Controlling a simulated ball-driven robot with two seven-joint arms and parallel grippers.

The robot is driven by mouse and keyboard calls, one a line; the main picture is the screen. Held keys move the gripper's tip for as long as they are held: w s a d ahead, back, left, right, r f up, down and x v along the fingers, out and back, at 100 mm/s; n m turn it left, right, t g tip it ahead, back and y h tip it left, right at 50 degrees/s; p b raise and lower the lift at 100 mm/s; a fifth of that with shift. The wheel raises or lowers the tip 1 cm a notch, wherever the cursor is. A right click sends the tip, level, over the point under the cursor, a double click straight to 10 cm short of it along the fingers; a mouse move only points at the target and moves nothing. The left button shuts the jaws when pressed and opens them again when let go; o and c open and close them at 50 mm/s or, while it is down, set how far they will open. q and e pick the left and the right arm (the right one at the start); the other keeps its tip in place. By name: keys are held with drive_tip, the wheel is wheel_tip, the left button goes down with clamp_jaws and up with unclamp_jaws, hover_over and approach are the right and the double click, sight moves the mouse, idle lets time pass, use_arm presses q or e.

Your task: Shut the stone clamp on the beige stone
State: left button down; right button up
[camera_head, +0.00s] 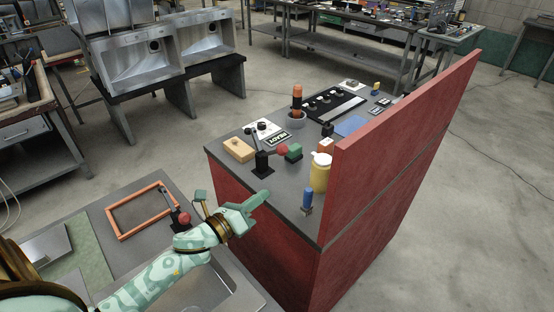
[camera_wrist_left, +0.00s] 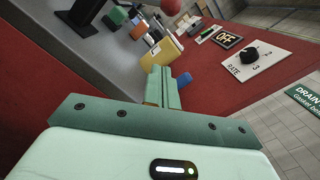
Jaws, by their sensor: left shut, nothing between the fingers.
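The beige stone (camera_head: 239,149) is a pale block lying near the left corner of the red-sided bench's grey top. Beside it stands a black clamp (camera_head: 263,165) with a raised lever and a red ball knob (camera_head: 283,149). The knob also shows at the top of the left wrist view (camera_wrist_left: 171,6). I cannot tell whether the clamp touches the stone. My left gripper (camera_head: 264,195) is shut and empty near the bench's front edge, short of the clamp. Its mint fingers are together in the left wrist view (camera_wrist_left: 165,88). My right gripper is not in view.
A green block (camera_head: 294,152), a yellow jar (camera_head: 320,172) and a blue-handled tool (camera_head: 308,200) stand right of the clamp. A tall red panel (camera_head: 400,145) bounds the bench's right side. An orange frame (camera_head: 125,233) and another red knob (camera_head: 184,219) are on the nearer bench.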

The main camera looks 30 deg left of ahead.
use_arm(q)
drive_tip(key=x, duration=0.7)
drive_tip(key=shift+w, duration=0.3)
drive_tip(key=r, duration=0.1)
drive_tip(key=w+a+r+p, duration=0.1)
drive_tip(key=w+r, duration=0.1)
drive_tip(key=shift+a+r+p, duration=0.1)
drive_tip(key=shift+a+p, duration=0.2)
drive_tip(key=shift+p, duration=0.1)
drive_tip(key=shift+s+r, duration=0.1)
drive_tip(key=shift+r, duration=0.05)
